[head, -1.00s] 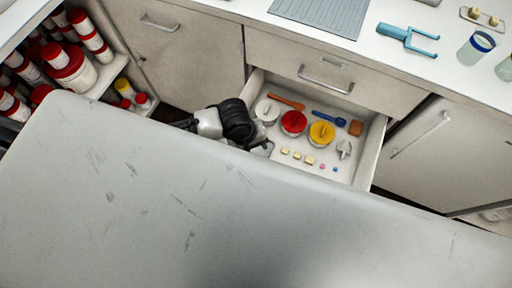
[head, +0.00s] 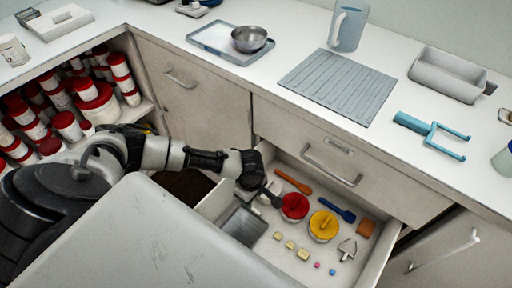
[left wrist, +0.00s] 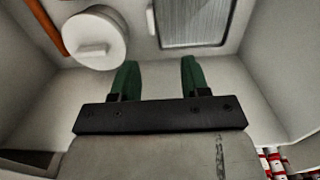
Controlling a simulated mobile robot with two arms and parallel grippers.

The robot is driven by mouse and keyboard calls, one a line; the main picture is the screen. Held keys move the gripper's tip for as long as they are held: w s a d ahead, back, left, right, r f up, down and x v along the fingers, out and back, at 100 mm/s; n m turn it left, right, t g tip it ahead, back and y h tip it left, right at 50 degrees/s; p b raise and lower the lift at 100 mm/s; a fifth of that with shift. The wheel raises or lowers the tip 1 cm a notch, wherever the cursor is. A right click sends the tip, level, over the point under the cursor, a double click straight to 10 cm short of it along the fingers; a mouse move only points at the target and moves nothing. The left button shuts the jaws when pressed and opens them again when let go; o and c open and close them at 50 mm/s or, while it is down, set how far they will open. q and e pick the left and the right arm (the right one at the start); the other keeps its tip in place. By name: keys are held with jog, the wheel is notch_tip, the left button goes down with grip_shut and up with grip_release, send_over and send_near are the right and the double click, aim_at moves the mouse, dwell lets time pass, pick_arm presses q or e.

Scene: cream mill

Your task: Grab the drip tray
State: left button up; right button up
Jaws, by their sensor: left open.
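My right gripper is not in view.
A white lidded pot (left wrist: 96,40) is left of the fingers. The counter above holds a ridged mat (head: 340,86) and a tray with a bowl (head: 249,39).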

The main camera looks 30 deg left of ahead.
aim_at(256, 210)
pick_arm(q)
jog(key=shift+w+d+f+b, duration=0.2)
jog(key=shift+d+f+b, duration=0.05)
jog(key=shift+f, duration=0.35)
jog(key=shift+w+d+f+b, duration=0.2)
jog(key=shift+f, duration=0.4)
notch_tip(256, 210, down, 4)
jog(key=shift+s+a+r+b, duration=0.1)
jog(key=shift+r+b, duration=0.05)
jog(key=shift+b, duration=0.3)
jog(key=shift+f, duration=0.55)
jog(key=f, duration=0.1)
jog(key=f+b, duration=0.1)
jog(key=f, duration=0.1)
jog(key=shift+w+f+b, duration=0.3)
jog(key=shift+f, duration=0.65)
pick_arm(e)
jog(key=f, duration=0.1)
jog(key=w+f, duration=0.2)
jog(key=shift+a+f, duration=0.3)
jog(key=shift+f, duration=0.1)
pick_arm(q)
jog(key=shift+c, duration=0.4)
grip_shut()
